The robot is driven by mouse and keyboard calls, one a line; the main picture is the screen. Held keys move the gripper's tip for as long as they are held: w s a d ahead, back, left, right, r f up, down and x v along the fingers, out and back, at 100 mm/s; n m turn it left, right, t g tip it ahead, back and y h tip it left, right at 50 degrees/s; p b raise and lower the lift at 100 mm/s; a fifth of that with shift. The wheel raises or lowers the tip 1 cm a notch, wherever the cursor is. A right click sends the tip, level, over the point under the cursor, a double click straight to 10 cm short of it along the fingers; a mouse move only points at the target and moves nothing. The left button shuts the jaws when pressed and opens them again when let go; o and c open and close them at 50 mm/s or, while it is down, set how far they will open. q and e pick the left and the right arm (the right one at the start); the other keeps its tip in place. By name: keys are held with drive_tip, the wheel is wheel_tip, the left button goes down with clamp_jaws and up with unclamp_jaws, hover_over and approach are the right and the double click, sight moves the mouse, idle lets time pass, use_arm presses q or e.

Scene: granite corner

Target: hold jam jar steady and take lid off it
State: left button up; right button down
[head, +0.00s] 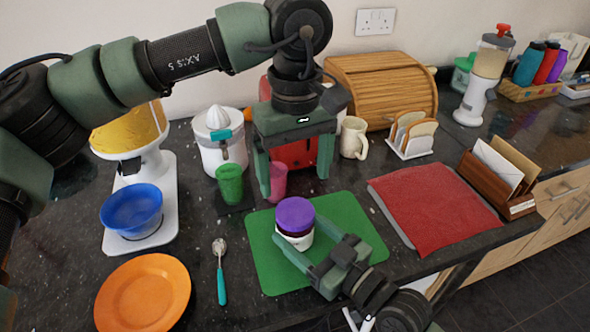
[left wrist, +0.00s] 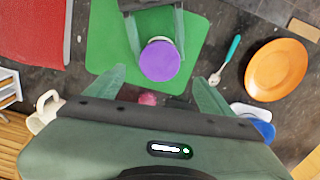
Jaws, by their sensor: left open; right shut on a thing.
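The jam jar (head: 297,240) stands upright on a green mat (head: 263,262), with its purple lid (head: 295,215) on top. In the left wrist view the lid (left wrist: 160,61) hides most of the jar. My right gripper (head: 296,252) is shut on the jar from the front right, its fingers around the body below the lid. My left gripper (head: 293,190) is open and empty, pointing down above and behind the jar. Its fingers (left wrist: 160,85) are spread in the left wrist view, apart from the lid.
Behind the jar stand a green cup (head: 230,183) and a pink cup (head: 277,182). A spoon (head: 220,270), an orange plate (head: 143,293) and a blue bowl (head: 132,210) are left. A red cloth (head: 433,205) lies right, beside a letter holder (head: 495,185).

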sight(295, 211)
use_arm(q)
drive_tip(key=m, duration=1.4)
drive_tip(key=shift+m, duration=0.3)
drive_tip(key=shift+f, duration=0.55)
wheel_tip(295, 211, down, 7)
drive_tip(key=shift+r, duration=0.1)
